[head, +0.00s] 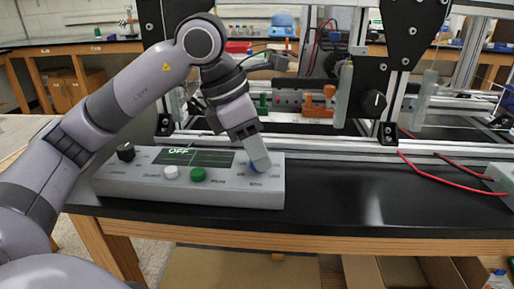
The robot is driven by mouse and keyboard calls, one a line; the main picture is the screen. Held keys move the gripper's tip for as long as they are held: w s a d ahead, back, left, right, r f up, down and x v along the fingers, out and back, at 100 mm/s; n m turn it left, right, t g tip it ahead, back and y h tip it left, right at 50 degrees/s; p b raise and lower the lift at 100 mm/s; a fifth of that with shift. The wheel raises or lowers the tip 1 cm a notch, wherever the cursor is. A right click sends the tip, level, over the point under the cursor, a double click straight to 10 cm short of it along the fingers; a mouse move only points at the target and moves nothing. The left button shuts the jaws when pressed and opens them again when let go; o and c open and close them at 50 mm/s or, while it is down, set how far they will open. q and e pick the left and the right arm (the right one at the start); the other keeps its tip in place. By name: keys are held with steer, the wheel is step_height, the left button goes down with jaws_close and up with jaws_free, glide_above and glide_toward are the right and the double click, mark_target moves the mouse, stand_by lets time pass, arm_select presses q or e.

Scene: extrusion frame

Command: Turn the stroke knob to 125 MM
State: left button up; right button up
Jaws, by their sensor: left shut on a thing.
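A grey control box (135,186) sits on the black bench top, with a dark display (205,157) that reads OFF. My left gripper (259,162) reaches down over the right end of the box. A black knob (126,151) is at the left end of the box. My right gripper is not in view.
A white button (171,172) and a green button (197,174) are on the box's front. Behind stands an extrusion frame (330,144) with dark plates and an orange part (320,104). Red wires (440,180) run to a grey box (500,178) at right.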

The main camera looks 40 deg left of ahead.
mark_target(241, 172)
arm_select(q)
steer(key=o, duration=1.1)
steer(key=shift+c, duration=0.2)
steer(key=p+v, duration=0.1)
steer(key=v, duration=0.6)
steer(key=shift+s+r, duration=0.1)
